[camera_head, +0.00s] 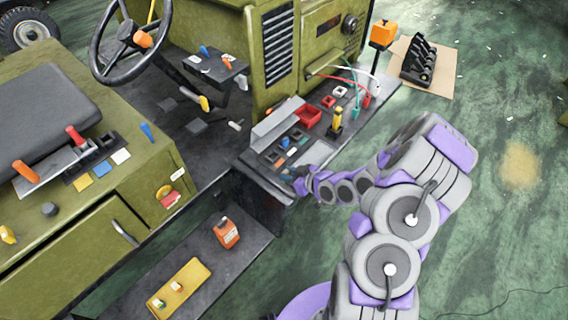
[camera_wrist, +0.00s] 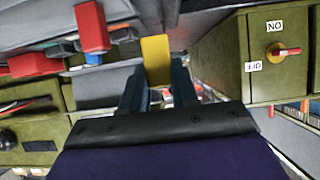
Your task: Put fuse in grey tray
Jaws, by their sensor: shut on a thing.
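A yellow fuse (camera_wrist: 155,52) stands between my fingertips in the wrist view. My gripper (camera_wrist: 158,80) is shut on it. In the head view my gripper (camera_head: 291,173) is at the low front edge of the black console, and the held fuse cannot be made out there.
Small coloured parts (camera_head: 283,150) lie on the console between my gripper and the grey tray. A yellow-handled lever (camera_head: 337,119) stands to the right.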

